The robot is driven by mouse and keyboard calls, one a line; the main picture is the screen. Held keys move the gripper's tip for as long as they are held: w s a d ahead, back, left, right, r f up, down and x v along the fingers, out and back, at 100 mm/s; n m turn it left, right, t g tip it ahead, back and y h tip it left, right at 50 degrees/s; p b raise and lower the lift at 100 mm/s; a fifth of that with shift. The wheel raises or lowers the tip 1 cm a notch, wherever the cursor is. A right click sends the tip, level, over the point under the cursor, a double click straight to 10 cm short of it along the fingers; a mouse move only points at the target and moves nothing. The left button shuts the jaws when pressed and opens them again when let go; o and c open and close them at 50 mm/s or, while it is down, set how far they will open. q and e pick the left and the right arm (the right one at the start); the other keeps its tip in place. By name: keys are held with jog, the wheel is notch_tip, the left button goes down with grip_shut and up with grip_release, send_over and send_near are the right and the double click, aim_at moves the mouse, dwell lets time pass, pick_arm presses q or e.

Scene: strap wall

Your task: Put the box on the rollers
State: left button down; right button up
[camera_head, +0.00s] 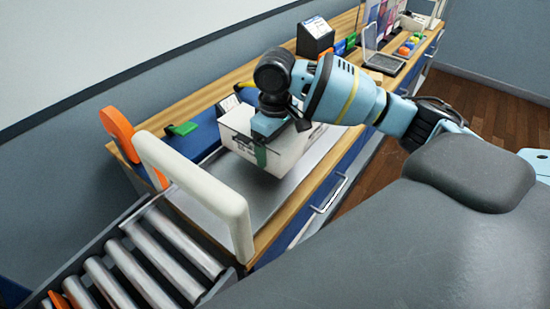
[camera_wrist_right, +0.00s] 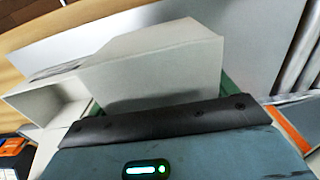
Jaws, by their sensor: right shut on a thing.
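My right gripper (camera_head: 266,136) comes from above and is shut on the box. The box also fills the middle of the right wrist view (camera_wrist_right: 155,65), in front of the gripper. It looks slightly tilted, and I cannot tell whether its underside touches the surface. The metal rollers (camera_head: 137,270) lie at the lower left, apart from the box; some show at the right edge of the wrist view (camera_wrist_right: 300,55). My left gripper is not in view.
A cream arch-shaped bar (camera_head: 195,185) stands between box and rollers. An orange ring-shaped part (camera_head: 117,125) is at its left. A green item (camera_head: 182,129) lies at the bench's back.

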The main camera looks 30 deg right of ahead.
jog(key=shift+f, duration=2.45)
jog(key=o, duration=0.7)
jog(key=shift+f, duration=0.1)
jog(key=shift+o, duration=0.2)
jog(key=shift+o, duration=0.2)
jog(key=shift+r, duration=3.85)
